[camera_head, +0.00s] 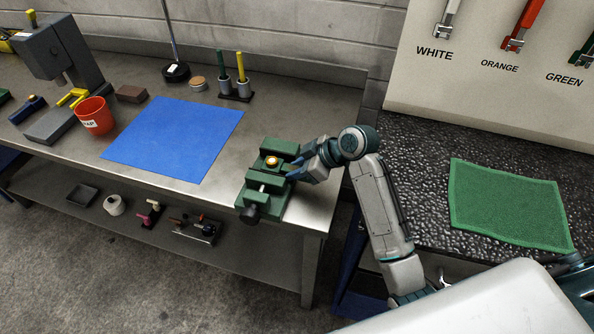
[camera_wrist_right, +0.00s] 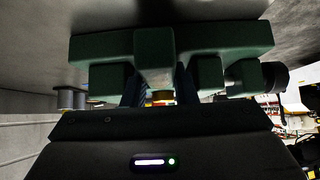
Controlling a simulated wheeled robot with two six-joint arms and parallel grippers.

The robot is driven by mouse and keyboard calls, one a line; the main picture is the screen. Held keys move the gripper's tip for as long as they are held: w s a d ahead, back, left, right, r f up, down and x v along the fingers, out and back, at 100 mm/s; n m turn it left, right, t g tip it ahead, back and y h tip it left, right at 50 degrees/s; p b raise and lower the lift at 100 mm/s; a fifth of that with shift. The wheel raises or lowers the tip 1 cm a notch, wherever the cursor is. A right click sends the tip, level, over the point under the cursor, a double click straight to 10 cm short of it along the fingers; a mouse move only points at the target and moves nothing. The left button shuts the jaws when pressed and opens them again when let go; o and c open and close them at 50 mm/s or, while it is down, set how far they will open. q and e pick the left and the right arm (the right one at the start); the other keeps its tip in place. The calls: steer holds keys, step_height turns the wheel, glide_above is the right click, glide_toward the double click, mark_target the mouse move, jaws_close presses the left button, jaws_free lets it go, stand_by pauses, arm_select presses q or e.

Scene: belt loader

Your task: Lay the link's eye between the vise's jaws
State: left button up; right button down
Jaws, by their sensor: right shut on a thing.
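The green vise (camera_head: 249,197) stands at the right front corner of the steel bench. A small round brassy piece, seemingly the link's eye (camera_head: 271,162), shows at the vise's far part. My right gripper (camera_head: 297,170) is low at the vise's right side, its fingers pointing left toward that piece. It is shut on the link, whose body is mostly hidden by the fingers. In the right wrist view the green vise (camera_wrist_right: 205,45) fills the upper middle, and the fingers (camera_wrist_right: 160,88) reach up to it. I cannot tell whether the eye touches the jaws. My left gripper is out of view.
A blue mat (camera_head: 175,138) lies left of the vise, with a red cup (camera_head: 95,116) beyond it. A holder with green and yellow handled tools (camera_head: 235,88) stands behind. A green cloth (camera_head: 508,204) lies on the dark counter at right. The blue mat is clear.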

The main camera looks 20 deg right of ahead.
steer(key=c, duration=1.5)
jaws_free()
steer(key=shift+o, duration=0.2)
steer(key=shift+s+d+r+p, duration=0.15)
steer(key=shift+d+r+p, duration=0.05)
steer(key=shift+r+p, duration=0.2)
steer(key=p+v, duration=0.8)
steer(key=v, duration=0.3)
steer(key=shift+s+d, duration=0.1)
